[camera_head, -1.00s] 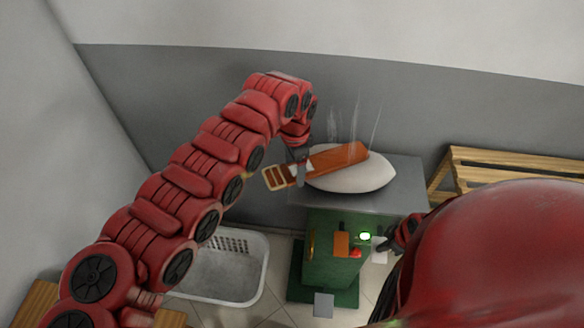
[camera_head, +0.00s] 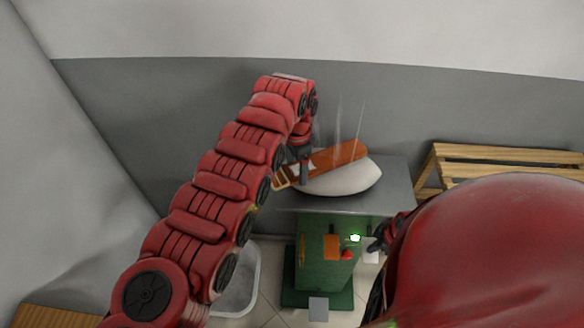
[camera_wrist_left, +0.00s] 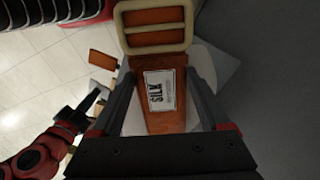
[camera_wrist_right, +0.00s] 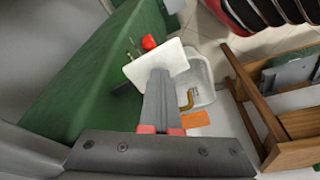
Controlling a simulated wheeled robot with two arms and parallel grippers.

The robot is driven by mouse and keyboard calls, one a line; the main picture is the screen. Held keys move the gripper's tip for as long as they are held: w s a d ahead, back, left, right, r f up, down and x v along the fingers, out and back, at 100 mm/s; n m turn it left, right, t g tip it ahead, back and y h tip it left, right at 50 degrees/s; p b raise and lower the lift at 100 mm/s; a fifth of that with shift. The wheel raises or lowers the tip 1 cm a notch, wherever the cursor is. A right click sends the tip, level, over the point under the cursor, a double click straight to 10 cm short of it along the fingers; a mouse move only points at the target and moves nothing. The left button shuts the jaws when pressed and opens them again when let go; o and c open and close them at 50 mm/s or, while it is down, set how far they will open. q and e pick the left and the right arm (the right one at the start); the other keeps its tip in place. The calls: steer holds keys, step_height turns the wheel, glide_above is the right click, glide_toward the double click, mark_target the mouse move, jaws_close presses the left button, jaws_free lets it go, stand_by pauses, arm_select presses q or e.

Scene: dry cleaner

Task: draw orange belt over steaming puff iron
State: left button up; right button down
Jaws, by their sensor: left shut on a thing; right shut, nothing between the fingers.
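The orange belt (camera_head: 342,157) lies slanted over the white puff iron (camera_head: 348,183), its pale buckle end at the left. Thin steam streaks rise above it. My left gripper (camera_head: 304,180) is shut on the belt near the buckle. In the left wrist view the belt, with its "SILK" label (camera_wrist_left: 160,92) and buckle (camera_wrist_left: 155,28), lies between the fingers. My right gripper (camera_head: 376,246) is shut and empty beside the green pedestal (camera_head: 325,262). In the right wrist view its closed fingertips (camera_wrist_right: 159,74) are in front of a white square plate (camera_wrist_right: 140,66); contact is unclear.
The pedestal carries a glowing green light (camera_head: 355,238), a red knob (camera_head: 347,255) and an orange panel (camera_head: 331,247). A grey table (camera_head: 395,190) surrounds the puff. A white basket (camera_head: 240,300) stands on the floor at left, a wooden rack (camera_head: 500,155) at right.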

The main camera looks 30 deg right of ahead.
mark_target(278, 179)
arm_select(q)
steer(key=shift+s+d, duration=0.1)
steer(key=shift+d, duration=0.1)
steer(key=shift+a, duration=0.15)
steer(key=shift+w+a, duration=0.25)
steer(key=shift+a, duration=0.45)
steer(key=shift+s+a, duration=0.2)
steer(key=shift+a, duration=2)
steer(key=shift+s+d+f, duration=0.1)
steer(key=shift+d, duration=1.4)
steer(key=shift+s+d+f, duration=0.1)
steer(key=shift+d, duration=1.35)
arm_select(e)
steer(key=shift+a, duration=0.1)
